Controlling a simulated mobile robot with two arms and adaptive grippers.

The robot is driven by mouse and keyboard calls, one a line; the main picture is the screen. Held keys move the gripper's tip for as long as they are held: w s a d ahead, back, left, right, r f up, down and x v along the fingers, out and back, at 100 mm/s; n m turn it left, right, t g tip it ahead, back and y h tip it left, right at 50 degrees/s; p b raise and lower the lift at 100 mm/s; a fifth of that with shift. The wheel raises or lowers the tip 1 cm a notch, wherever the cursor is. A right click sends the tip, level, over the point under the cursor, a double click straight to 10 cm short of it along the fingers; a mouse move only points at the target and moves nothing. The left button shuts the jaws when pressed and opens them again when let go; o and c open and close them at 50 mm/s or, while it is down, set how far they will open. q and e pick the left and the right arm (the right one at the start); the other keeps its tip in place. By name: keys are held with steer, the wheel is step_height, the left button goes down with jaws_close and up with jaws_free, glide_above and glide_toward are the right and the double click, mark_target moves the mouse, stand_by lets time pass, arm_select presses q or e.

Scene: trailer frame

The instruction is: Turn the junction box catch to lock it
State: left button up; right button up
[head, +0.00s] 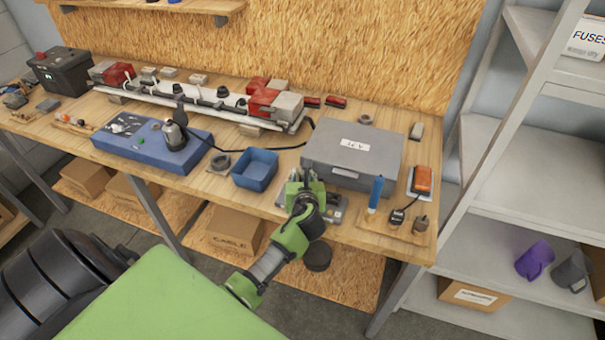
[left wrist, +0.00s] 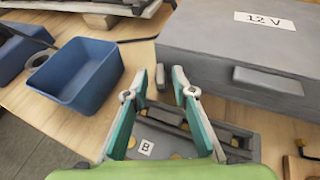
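The grey junction box (head: 352,150), lid down and labelled "12 V", sits near the right of the bench; it also shows in the left wrist view (left wrist: 235,45). A grey bar (left wrist: 268,80) projects from its front. A small upright grey piece (left wrist: 160,76) shows by its front left corner, possibly the catch; I cannot tell for sure. My left gripper (head: 303,178) is open at the box's front left, its fingertips (left wrist: 160,80) either side of that small piece in the wrist view. Contact cannot be told. My right gripper is not in view.
A grey tray marked B (left wrist: 240,140) lies below my left gripper. A blue bin (head: 255,170) stands left of it. A blue cylinder (head: 376,194) and an orange device (head: 421,181) stand right. A trailer light bar (head: 190,97) lies behind. Shelving (head: 500,160) borders the bench's right.

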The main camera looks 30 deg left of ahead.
arm_select(q)
jaws_close()
steer(key=shift+w+d, duration=0.1)
steer(key=shift+w+d+n+g+y+b, duration=0.2)
steer(key=shift+n+g+y+b, duration=0.15)
steer(key=shift+n+g+y, duration=0.3)
steer(key=shift+w+d+n+g+y+b, duration=0.25)
steer(key=shift+n+g+y, duration=0.2)
steer(key=shift+n+y, duration=0.4)
steer(key=shift+w+d+n+g+y+b, duration=0.15)
steer(key=shift+n+g+y+b, duration=0.3)
steer(key=shift+n+g, duration=0.25)
steer(key=shift+w+a+n+g+y+b, duration=0.1)
steer(key=shift+n+g+y+b, duration=0.3)
steer(key=shift+n+g, duration=0.3)
steer(key=shift+g, duration=0.3)
